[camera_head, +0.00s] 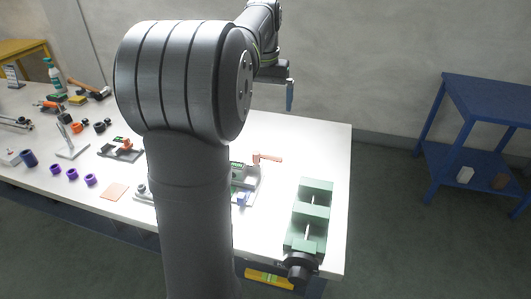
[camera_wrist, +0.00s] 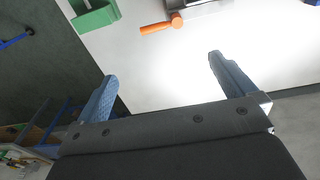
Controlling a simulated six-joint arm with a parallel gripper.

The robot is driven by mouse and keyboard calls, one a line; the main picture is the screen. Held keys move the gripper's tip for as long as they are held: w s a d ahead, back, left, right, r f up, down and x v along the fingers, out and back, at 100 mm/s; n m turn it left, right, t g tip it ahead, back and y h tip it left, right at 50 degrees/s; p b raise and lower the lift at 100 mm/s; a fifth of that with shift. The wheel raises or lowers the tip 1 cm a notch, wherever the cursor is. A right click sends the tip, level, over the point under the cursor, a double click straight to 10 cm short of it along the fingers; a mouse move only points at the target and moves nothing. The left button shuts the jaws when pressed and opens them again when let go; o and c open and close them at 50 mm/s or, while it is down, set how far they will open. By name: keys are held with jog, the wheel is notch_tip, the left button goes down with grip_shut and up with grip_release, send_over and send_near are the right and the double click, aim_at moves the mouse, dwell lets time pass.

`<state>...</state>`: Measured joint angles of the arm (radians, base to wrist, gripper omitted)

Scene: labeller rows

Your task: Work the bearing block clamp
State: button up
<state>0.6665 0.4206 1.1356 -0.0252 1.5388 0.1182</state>
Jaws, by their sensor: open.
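A clamp fixture with an orange handle stands on the white table right of my arm; its grey base (camera_head: 249,187) is partly hidden by the arm. Its orange handle (camera_head: 267,158) sticks out to the right, and it also shows at the top of the wrist view (camera_wrist: 160,27). I take this to be the bearing block clamp, though a similar orange-handled fixture (camera_head: 122,147) stands on the left. My gripper (camera_wrist: 162,66) is open and empty, its blue fingers wide apart. In the head view my gripper (camera_head: 289,94) is raised above the table's far side, apart from the handle.
A green vise (camera_head: 309,214) stands near the table's right end, also partly in the wrist view (camera_wrist: 94,14). Purple rings (camera_head: 72,174), an orange pad (camera_head: 114,191) and tools fill the left side. A blue shelf (camera_head: 490,105) stands at right. The table's far right is clear.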

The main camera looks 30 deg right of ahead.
aim_at(274, 157)
dwell(0.4)
jog(key=c, duration=0.7)
jog(key=m, duration=0.3)
jog(key=shift+s+f, duration=0.15)
jog(key=shift+s, duration=0.2)
jog(key=c, duration=0.6)
jog(key=f+m, duration=0.5)
jog(key=f, duration=0.1)
jog(key=d+f+m+t, duration=0.1)
jog(key=f+m, duration=0.4)
jog(key=f, duration=0.1)
jog(key=d+f+m+h, duration=0.1)
jog(key=f+m, duration=0.4)
jog(key=f, duration=0.1)
jog(key=shift+s+f, duration=0.2)
jog(key=shift+s, duration=0.1)
jog(key=shift+c, duration=0.2)
grip_shut()
